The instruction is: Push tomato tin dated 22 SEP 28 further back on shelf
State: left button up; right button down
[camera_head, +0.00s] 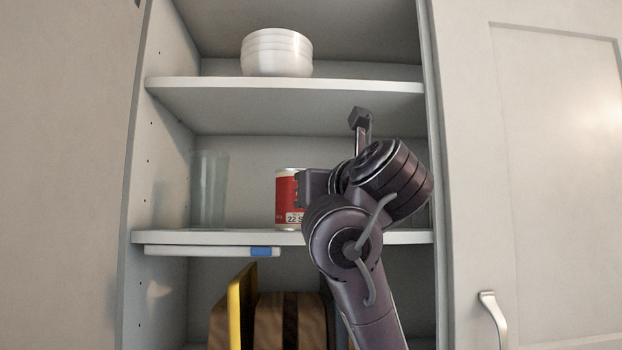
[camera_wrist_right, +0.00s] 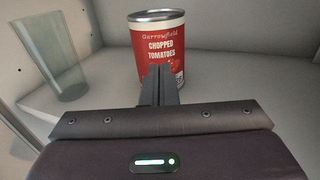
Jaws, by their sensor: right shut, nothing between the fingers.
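The tomato tin (camera_head: 286,199) stands upright on the middle shelf (camera_head: 180,237), with a red and white label. Part of a date, "22 S", shows in the head view, and my right arm hides the tin's right side. In the right wrist view the tin (camera_wrist_right: 158,40) reads "Chopped Tomatoes". My right gripper (camera_wrist_right: 160,72) is shut and empty, its fingertips in front of the tin's lower label. I cannot tell whether they touch it. In the head view my right wrist covers the fingers. My left gripper is not in view.
A clear glass (camera_head: 209,190) stands left of the tin, also in the right wrist view (camera_wrist_right: 52,55). White bowls (camera_head: 277,52) are stacked on the shelf above. A yellow board (camera_head: 236,305) and brown striped item (camera_head: 290,320) sit below. The cabinet's right door (camera_head: 550,150) is beside my arm.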

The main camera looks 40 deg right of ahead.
aim_at(287, 218)
jog(key=shift+p+x, duration=0.3)
jog(key=shift+x, duration=0.8)
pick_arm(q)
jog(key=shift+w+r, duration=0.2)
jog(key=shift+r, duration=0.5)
pick_arm(e)
jog(key=shift+s, duration=0.1)
jog(key=x, duration=0.6)
jog(key=shift+a, duration=0.15)
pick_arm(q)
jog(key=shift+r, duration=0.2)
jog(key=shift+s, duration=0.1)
